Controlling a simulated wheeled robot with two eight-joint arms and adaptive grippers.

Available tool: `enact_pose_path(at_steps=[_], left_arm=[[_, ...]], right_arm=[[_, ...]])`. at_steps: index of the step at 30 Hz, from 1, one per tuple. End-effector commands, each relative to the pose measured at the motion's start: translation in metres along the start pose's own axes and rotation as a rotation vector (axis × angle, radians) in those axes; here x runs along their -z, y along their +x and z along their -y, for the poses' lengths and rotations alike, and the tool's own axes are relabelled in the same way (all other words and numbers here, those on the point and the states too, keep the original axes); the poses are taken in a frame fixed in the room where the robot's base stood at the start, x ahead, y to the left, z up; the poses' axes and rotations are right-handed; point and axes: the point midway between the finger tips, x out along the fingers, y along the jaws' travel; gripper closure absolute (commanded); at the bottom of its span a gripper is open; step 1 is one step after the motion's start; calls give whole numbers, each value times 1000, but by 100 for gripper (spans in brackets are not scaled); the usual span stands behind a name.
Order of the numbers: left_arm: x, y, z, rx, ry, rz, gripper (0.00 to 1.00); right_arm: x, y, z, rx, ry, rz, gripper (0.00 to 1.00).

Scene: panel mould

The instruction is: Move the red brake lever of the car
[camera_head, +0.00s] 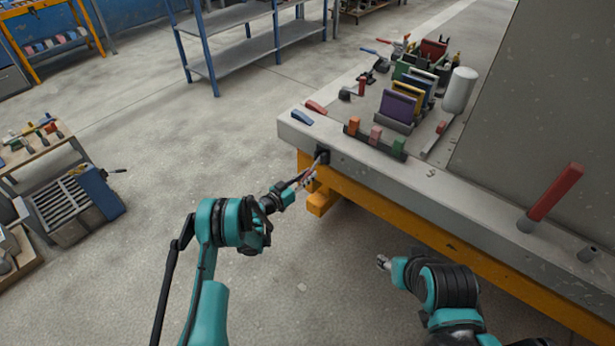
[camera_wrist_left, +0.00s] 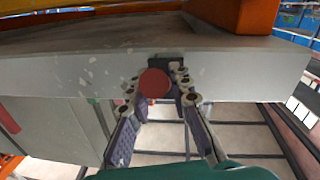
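A small lever with a round red end (camera_wrist_left: 154,83) sticks out from a black mount (camera_head: 322,156) on the side of the pale table. In the left wrist view, the red end faces the camera. My left gripper (camera_head: 307,179) is at this lever, close to the table's side. Its two fingers (camera_wrist_left: 160,98) stand apart, one on each side of the red end. Whether they touch it cannot be told. A larger red handle (camera_head: 555,192) stands tilted in a grey socket at the table's right. My right gripper (camera_head: 384,262) hangs in front of the table; its fingers are too small to read.
The pale table (camera_head: 460,205) on an orange frame carries coloured panels in a rack (camera_head: 400,104), a white cylinder (camera_head: 459,90) and small clips. A large grey panel (camera_head: 545,100) stands behind. A side cart (camera_head: 35,150) is at the left. The floor between is clear.

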Motion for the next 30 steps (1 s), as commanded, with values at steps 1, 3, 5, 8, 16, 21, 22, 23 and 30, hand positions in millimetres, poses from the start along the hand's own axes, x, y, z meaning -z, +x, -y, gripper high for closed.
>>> enact_pose_path(at_steps=[1,3,5,8,16,21,22,23,30], left_arm=[[0,0,0,0,0,0,100],[0,0,0,0,0,1,100],[1,0,0,1,0,4,100],[3,-1,-1,4,-1,20,100],[17,-6,-4,26,-14,152,100],[28,-9,-6,48,-25,279,100],[30,-10,-6,52,-29,302,100],[32,-10,-7,55,-31,324,100],[45,-11,-9,83,-48,479,100]], right_arm=[[0,0,0,0,0,0,54],[0,0,0,0,0,0,54],[0,-1,0,0,0,0,54],[2,-3,0,0,0,0,54],[12,-16,0,0,0,0,54],[20,-28,0,0,0,0,54],[21,-30,0,0,0,0,54],[23,-32,0,0,0,0,54],[31,-44,0,0,0,0,54]])
